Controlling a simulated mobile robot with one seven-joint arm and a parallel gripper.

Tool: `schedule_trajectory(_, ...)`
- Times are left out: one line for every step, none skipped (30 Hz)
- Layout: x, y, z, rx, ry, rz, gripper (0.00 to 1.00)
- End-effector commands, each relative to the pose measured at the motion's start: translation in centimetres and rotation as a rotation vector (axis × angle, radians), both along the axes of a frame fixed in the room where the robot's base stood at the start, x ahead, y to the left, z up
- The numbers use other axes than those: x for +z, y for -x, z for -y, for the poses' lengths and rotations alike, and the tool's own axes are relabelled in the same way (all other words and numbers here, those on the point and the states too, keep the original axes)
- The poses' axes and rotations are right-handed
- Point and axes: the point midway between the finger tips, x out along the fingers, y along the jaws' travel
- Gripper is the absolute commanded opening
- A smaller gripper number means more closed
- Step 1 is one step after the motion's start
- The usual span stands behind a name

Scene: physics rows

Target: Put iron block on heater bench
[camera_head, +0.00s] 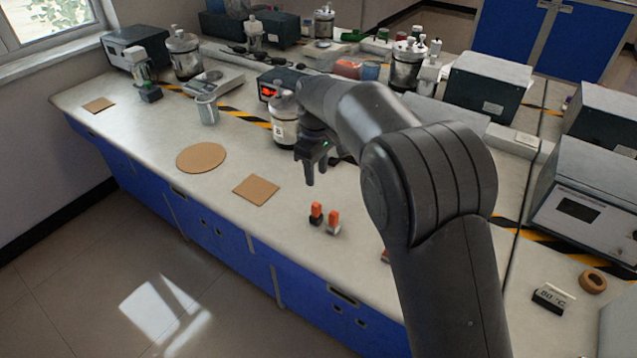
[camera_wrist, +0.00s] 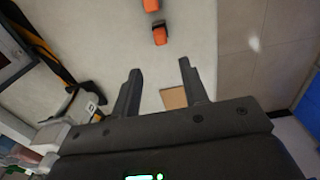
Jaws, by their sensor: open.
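Two small blocks with orange tops stand on the bench front: one has a dark base (camera_head: 316,214), the other a grey base (camera_head: 333,222). I cannot tell for sure which is the iron block. The wrist view shows two orange tops, one (camera_wrist: 159,34) beyond the fingertips and one (camera_wrist: 151,5) at the top edge. My gripper (camera_head: 315,173) is open and empty, pointing down above the bench, behind these blocks in the head view. Its spread fingers also show in the wrist view (camera_wrist: 160,68).
A square brown mat (camera_head: 256,190), a round brown mat (camera_head: 201,158) and a beaker (camera_head: 207,109) are to the left. A white-bodied jar (camera_head: 284,122) stands close beside my gripper. Instruments (camera_head: 487,86) crowd the back and right. My arm hides part of the bench.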

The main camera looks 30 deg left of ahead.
Motion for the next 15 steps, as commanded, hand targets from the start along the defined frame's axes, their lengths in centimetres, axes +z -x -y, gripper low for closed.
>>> schedule_trajectory(0.3, 0.0, 0.0, 0.000, -0.001, 0.001, 0.40)
schedule_trajectory(0.4, 0.0, 0.0, 0.000, -0.001, 0.001, 0.40)
schedule_trajectory(0.5, 0.0, 0.0, 0.000, 0.000, 0.000, 0.40)
schedule_trajectory(0.6, 0.0, 0.0, 0.000, 0.000, 0.000, 0.40)
schedule_trajectory(0.6, 0.0, 0.0, 0.000, 0.000, 0.000, 0.40)
schedule_trajectory(0.6, 0.0, 0.0, 0.000, 0.000, 0.000, 0.40)
schedule_trajectory(0.6, 0.0, 0.0, 0.000, 0.000, 0.000, 0.40)
schedule_trajectory(0.6, 0.0, 0.0, 0.000, 0.000, 0.000, 0.40)
schedule_trajectory(0.6, 0.0, 0.0, 0.000, 0.000, 0.000, 0.40)
schedule_trajectory(0.7, -0.1, 0.1, -0.003, -0.001, 0.001, 0.40)
schedule_trajectory(0.8, -0.2, 0.3, -0.007, -0.003, 0.002, 0.40)
schedule_trajectory(1.2, -0.4, 0.8, -0.019, -0.006, 0.004, 0.40)
schedule_trajectory(1.6, -0.6, 1.4, -0.032, -0.009, 0.006, 0.40)
schedule_trajectory(2.1, -1.0, 2.1, -0.050, -0.014, 0.008, 0.40)
schedule_trajectory(3.0, -1.4, 3.3, -0.080, -0.023, 0.013, 0.40)
